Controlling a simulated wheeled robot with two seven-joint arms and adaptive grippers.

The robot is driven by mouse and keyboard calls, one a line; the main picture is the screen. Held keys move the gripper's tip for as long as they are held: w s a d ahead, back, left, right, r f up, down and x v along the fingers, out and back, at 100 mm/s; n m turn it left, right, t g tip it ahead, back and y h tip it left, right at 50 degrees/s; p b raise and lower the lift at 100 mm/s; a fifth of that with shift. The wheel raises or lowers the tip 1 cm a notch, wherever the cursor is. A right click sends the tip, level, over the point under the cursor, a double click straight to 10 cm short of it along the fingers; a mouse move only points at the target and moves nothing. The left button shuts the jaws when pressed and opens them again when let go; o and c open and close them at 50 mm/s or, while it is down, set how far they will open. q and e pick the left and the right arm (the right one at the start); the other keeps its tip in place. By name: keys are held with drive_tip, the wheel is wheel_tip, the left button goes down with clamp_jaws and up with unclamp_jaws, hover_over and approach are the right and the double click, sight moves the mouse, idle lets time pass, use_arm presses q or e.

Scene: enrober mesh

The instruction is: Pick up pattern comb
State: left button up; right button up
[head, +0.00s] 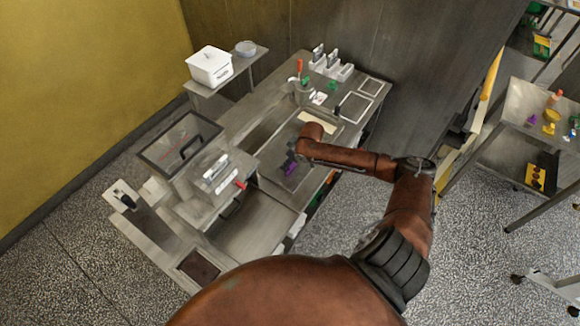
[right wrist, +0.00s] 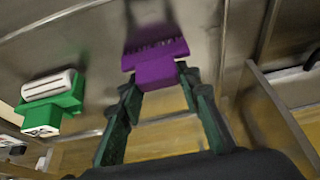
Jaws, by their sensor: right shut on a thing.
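The pattern comb appears to be the purple toothed piece (right wrist: 156,62) in the right wrist view, between the fingertips of my right gripper (right wrist: 160,84). The gripper is shut on it, with a dark green finger at either side. In the head view a small bit of the purple comb (head: 290,169) shows over the steel worktop, below the end of my right arm. My right gripper (head: 291,159) is small and dark there. I cannot tell whether the comb touches the metal surface. My left gripper is not in view.
A green holder with a white roll (right wrist: 52,101) lies left of the comb in the right wrist view. In the head view, a glass-lidded machine (head: 180,142) stands to the left. A white rack (head: 331,65) and a cream sheet (head: 318,122) sit further back.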

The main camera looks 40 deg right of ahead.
drive_tip(key=c, duration=0.4)
drive_tip(key=shift+c, duration=0.2)
drive_tip(key=shift+r, duration=0.45)
wheel_tip(320, 180, up, 2)
drive_tip(key=shift+r, duration=0.1)
drive_tip(key=s+a+r+b, duration=0.1)
drive_tip(key=s+a+r, duration=0.5)
drive_tip(key=s+r, duration=0.4)
drive_tip(key=shift+s+a, duration=0.3)
drive_tip(key=shift+s, duration=0.85)
